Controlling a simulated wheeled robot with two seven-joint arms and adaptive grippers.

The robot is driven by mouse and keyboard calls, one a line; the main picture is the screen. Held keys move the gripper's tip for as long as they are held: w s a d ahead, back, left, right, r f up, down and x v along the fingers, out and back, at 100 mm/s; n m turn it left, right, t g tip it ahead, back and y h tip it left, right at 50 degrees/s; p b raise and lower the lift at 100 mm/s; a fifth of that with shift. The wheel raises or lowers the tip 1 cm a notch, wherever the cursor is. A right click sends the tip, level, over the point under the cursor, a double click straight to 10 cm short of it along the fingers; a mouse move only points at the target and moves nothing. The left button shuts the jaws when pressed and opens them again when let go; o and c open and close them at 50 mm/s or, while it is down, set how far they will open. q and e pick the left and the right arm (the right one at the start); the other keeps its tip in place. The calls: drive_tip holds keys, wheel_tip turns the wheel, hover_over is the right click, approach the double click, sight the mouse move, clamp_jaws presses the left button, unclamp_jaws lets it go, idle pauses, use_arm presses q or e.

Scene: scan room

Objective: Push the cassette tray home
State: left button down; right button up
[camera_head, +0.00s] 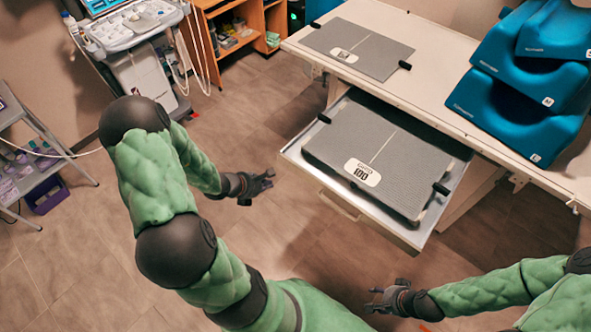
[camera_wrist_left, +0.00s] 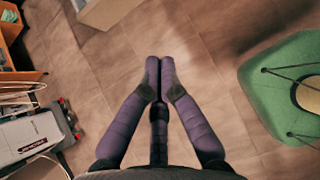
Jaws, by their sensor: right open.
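The cassette tray (camera_head: 292,153) is a pale metal drawer standing pulled out from under the bench top. A thick grey cassette marked 100 (camera_head: 385,150) with black corner clips lies in it. A handle (camera_head: 338,206) is on the tray's front. My left gripper (camera_head: 268,183) is to the left of the tray front, apart from it. In the left wrist view, its two fingers (camera_wrist_left: 159,62) meet at the tips with nothing between them, above bare floor. My right gripper (camera_head: 374,301) is open and empty, below the tray front in the head view and apart from it.
The white bench top (camera_head: 430,90) carries another grey plate (camera_head: 358,50) and stacked blue foam blocks (camera_head: 525,80). A medical cart (camera_head: 130,25) and wooden shelves (camera_head: 225,30) stand at the back left. A small trolley (camera_head: 40,165) is at far left. Floor before the tray is clear.

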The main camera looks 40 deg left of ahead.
use_arm(q)
drive_tip(key=a+r+n+y, duration=0.1)
drive_tip(key=a, duration=0.1)
drive_tip(key=b, duration=0.4)
approach(290, 168)
drive_tip(key=shift+n+t, duration=0.3)
drive_tip(key=shift+t, duration=0.1)
drive_tip(key=x, duration=0.5)
drive_tip(key=shift+s+f, duration=0.15)
drive_tip(key=shift+f, duration=0.3)
use_arm(e)
drive_tip(key=f, duration=0.3)
drive_tip(key=shift+w+d+f, duration=0.2)
drive_tip(key=shift+d+f, duration=0.1)
drive_tip(key=shift+f, duration=0.1)
